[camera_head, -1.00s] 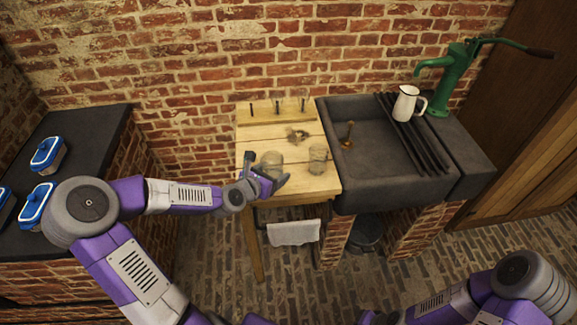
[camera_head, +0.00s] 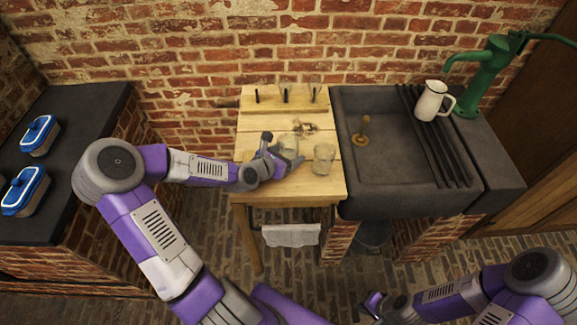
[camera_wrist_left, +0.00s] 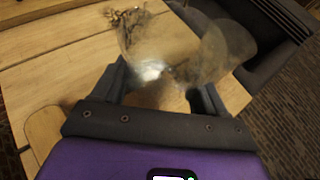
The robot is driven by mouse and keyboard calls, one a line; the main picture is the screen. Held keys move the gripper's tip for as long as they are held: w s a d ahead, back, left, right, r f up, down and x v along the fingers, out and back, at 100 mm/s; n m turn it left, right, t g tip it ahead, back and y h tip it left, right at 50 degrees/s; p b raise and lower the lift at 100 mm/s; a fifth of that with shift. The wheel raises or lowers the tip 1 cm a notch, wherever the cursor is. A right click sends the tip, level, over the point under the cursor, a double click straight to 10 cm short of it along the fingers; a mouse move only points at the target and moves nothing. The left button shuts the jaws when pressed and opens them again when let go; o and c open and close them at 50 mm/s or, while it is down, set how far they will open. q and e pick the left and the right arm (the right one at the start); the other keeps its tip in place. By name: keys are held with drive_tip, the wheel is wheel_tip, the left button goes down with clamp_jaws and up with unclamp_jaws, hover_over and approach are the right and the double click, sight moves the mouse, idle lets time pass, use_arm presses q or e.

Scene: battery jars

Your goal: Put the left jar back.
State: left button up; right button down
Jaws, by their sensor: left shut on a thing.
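Two clear glass jars are at the wooden table (camera_head: 285,187). The left jar (camera_head: 289,143) is between the fingers of my left gripper (camera_head: 279,150), which is shut on it; in the left wrist view this jar (camera_wrist_left: 150,48) looks blurred and see-through. I cannot tell whether its base touches the table. The right jar (camera_head: 324,158) stands upright to the right, near the table's right edge, and overlaps the held jar in the left wrist view (camera_wrist_left: 228,45). My right gripper (camera_head: 374,304) is low at the front, away from the table; its jaw opening is unclear.
A small heap of dark bits (camera_head: 305,128) lies behind the jars. A wooden strip with upright dark pegs (camera_head: 285,96) is at the back. A stone sink (camera_head: 390,165) with a brass plunger-like piece (camera_head: 363,132) adjoins the right; a white jug (camera_head: 431,101) stands on its ribbed side.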

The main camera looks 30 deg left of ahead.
use_arm(q)
wheel_tip(320, 180, down, 4)
drive_tip(key=shift+r+b, duration=0.1)
drive_tip(key=shift+b, duration=0.8)
drive_tip(key=shift+f, duration=0.3)
drive_tip(key=o, duration=1.3)
drive_tip(key=shift+r, duration=0.1)
